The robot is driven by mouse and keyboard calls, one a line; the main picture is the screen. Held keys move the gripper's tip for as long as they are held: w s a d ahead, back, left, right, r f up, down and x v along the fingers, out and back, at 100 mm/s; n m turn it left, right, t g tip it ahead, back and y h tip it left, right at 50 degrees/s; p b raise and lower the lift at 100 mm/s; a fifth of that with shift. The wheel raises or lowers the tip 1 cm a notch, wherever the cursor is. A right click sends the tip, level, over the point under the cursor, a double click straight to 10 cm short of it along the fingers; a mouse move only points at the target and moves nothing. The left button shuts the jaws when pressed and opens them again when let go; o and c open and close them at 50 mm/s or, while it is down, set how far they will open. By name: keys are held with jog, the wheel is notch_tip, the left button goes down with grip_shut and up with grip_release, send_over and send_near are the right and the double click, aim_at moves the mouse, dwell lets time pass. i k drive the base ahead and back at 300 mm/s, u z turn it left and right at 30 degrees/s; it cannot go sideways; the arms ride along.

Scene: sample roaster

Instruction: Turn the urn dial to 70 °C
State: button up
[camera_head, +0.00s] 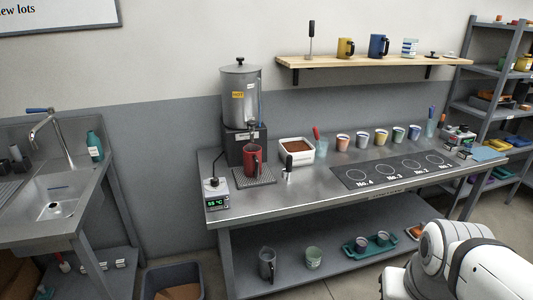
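The steel urn (240,97) stands on a dark base at the left end of the steel bench. A small pale control box (222,193) sits on the bench's left front corner. It has a black knob (214,182) on top, which looks like the dial. Its green display (215,203) seems to read 55 °C, but the digits are small. The dial's pointer or marks are too small to make out. White links of my arm show at the bottom right, well away from the box. My gripper is not in view.
A red mug (252,158) stands under the urn's tap on a drip tray (258,177), right of the box. A small handled tool (289,176) stands nearby. A sink (58,203) is left across a gap, with a bin (174,279) on the floor.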

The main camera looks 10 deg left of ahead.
aim_at(214, 181)
jog(key=u, duration=0.2)
jog(key=i, duration=1.05)
jog(key=u, duration=0.8)
jog(key=k, duration=0.7)
jog(key=u, duration=0.2)
jog(key=i, duration=0.8)
jog(key=z, duration=0.1)
